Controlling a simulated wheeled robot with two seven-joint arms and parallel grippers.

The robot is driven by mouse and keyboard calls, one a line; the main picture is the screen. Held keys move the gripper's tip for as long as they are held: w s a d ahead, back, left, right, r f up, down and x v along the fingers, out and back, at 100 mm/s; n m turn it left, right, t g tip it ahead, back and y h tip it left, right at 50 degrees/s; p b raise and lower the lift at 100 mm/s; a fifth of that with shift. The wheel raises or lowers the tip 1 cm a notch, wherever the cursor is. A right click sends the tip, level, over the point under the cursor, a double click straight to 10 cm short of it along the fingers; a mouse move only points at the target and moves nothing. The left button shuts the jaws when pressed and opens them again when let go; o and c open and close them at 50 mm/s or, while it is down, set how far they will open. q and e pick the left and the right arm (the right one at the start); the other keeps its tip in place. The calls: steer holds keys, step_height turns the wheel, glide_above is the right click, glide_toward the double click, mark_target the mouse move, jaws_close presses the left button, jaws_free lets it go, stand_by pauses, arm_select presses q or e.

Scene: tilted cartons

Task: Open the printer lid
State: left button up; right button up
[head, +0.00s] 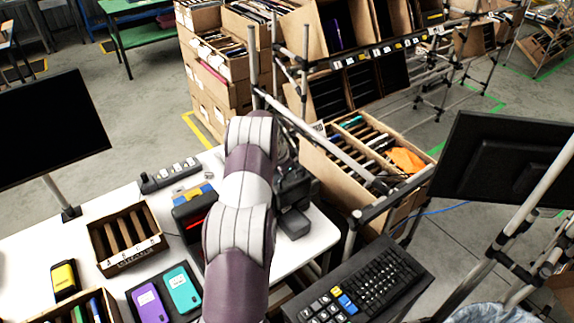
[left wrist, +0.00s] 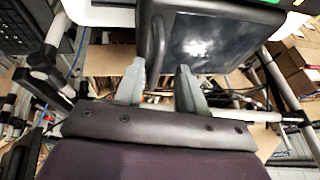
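A black device with a red strip (head: 188,212), possibly the printer, stands on the white table, partly hidden behind my arm. I cannot make out its lid. Another dark shape (head: 293,197) shows just right of the arm; I cannot tell whether it is a device or my wrist. In the left wrist view my left gripper (left wrist: 160,68) has its two grey fingers apart, with nothing held between them. Beyond them are a dark glossy panel (left wrist: 215,45) and a black curved bar; contact with either is unclear. My right gripper is in neither view.
A keyboard (head: 370,285) and a monitor (head: 500,160) are at right. Tilted cartons (head: 365,150) stand on a tube rack behind.

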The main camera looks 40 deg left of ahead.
arm_select(q)
steer(key=shift+w+f, duration=0.2)
steer(key=shift+f, duration=0.1)
steer(key=shift+s+d+r, duration=0.15)
steer(key=shift+s+d, duration=0.1)
steer(key=shift+d, duration=0.05)
steer(key=shift+w+a, duration=0.15)
jaws_close()
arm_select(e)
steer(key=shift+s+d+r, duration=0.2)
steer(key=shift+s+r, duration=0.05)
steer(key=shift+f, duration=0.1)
